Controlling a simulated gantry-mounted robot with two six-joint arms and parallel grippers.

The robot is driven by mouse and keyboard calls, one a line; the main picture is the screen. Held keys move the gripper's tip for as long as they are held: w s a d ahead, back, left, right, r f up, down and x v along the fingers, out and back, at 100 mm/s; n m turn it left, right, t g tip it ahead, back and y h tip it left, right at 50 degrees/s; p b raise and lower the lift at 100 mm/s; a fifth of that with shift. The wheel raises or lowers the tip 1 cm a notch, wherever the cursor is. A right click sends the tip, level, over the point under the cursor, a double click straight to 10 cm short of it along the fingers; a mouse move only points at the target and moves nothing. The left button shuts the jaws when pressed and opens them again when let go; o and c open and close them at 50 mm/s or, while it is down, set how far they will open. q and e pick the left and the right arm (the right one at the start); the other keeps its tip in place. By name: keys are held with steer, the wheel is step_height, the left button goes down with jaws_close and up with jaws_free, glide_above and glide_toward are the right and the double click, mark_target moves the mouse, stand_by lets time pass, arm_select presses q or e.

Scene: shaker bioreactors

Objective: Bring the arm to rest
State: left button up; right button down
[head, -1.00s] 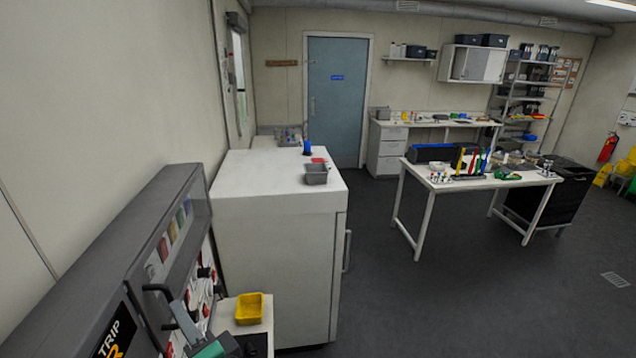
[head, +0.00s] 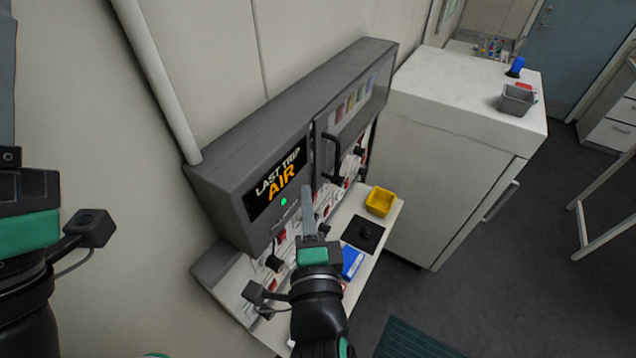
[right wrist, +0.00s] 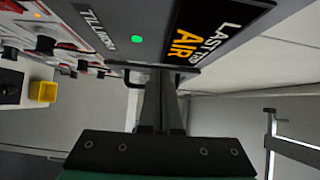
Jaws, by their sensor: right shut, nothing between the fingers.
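My right gripper (head: 306,194) is near the middle of the head view, in front of the grey machine with the "LAST TRIP AIR" sign (head: 278,182). Its fingers are together with nothing between them. In the right wrist view the closed fingers (right wrist: 160,85) point at the machine's front. I cannot tell whether they touch it. My left arm stands at the left edge of the head view. Part of its gripper (head: 8,80) shows there, cut off by the frame, so its jaw state is unclear.
A black handle (head: 330,160) and knobs stick out of the machine's front. A yellow bin (head: 381,201), a black pad (head: 363,234) and a blue item (head: 352,262) are on the white ledge. A white cabinet (head: 460,150) stands beyond. Open floor is at right.

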steer(key=d+r+m+t+h+p, duration=0.2)
steer(key=d+r+h+p, duration=0.15)
steer(key=d+r, duration=0.75)
steer(key=d+r+m+t+h+p, duration=0.15)
steer(key=d+r+p, duration=0.5)
steer(key=r, duration=0.85)
steer(key=s+d+r+n+t+p, duration=0.1)
steer(key=s+d+r+n+t, duration=0.4)
steer(key=r, duration=0.7)
steer(key=s+a+r+n+t+y, duration=0.1)
steer(key=s+r+n+y, duration=0.3)
steer(key=n, duration=1.1)
steer(key=s, duration=0.3)
steer(key=shift+s, duration=0.4)
steer(key=shift+a+r, duration=0.1)
